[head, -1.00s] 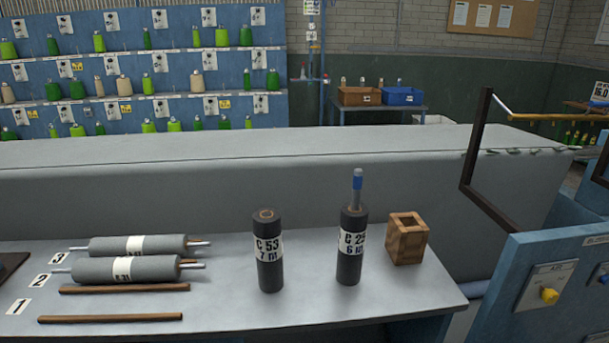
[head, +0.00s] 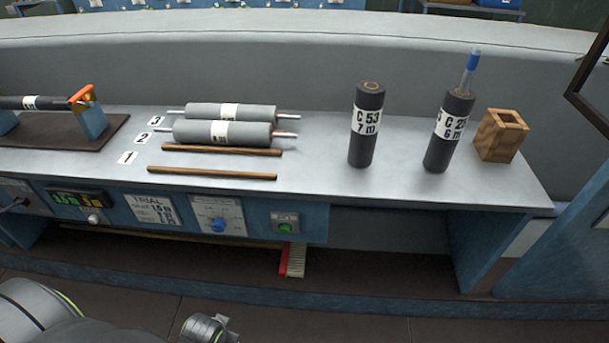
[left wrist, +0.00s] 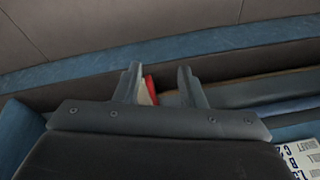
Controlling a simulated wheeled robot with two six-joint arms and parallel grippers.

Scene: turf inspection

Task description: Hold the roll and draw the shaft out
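A dark upright roll (head: 450,145) labelled "C 2…" and "6 m" stands on the bench, leaning slightly in the picture. A grey metal shaft (head: 465,78) with a blue end (head: 472,60) sticks up out of its top; the rest of the shaft is hidden inside. A second dark upright roll (head: 362,140), labelled "C 53 7 m", stands to its left, with no shaft showing at its top. My left gripper (left wrist: 159,82) is open and empty in the left wrist view, away from the rolls. My right gripper is not in view.
An open wooden square holder (head: 499,137) stands right of the shafted roll. Two grey rolls (head: 215,132) on shafts and wooden rods (head: 212,173) lie at left. The grey bench (head: 315,185) is clear in front of the upright rolls.

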